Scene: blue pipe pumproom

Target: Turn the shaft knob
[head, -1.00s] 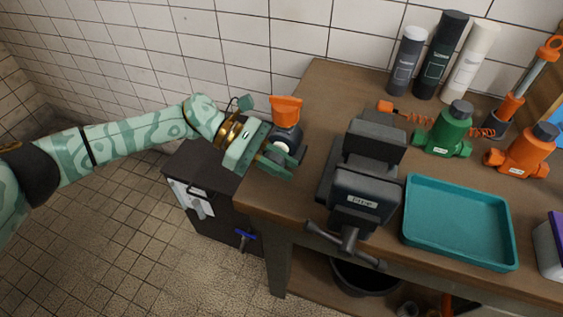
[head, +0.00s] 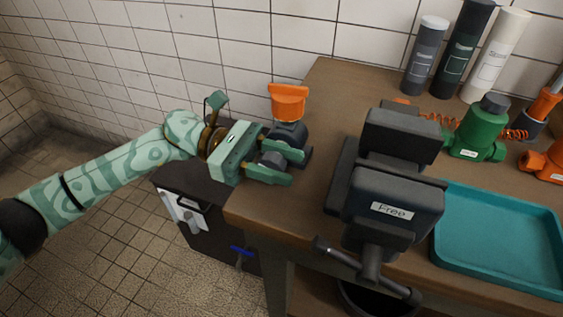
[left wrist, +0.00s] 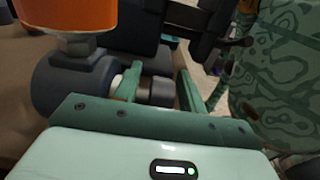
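A dark pump-like unit (head: 290,134) with an orange top (head: 288,101) stands at the left end of the bench. Its dark round shaft knob (head: 271,160) sticks out on its near left side. My left gripper (head: 289,166) reaches in from the left, its two green fingers spread on either side of the knob. In the left wrist view, the knob (left wrist: 157,91) lies between the fingers, close to both. I cannot make out firm contact. The orange top (left wrist: 68,14) and dark body (left wrist: 72,82) are at the left there. My right gripper is not in view.
A dark vise (head: 393,190) labelled "Free" stands right of the unit, with a teal tray (head: 500,238) beyond it. A green unit (head: 476,130) and several tubes (head: 490,55) are at the back. A dark cabinet (head: 210,228) is below left. Bare wood (head: 315,195) lies between unit and vise.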

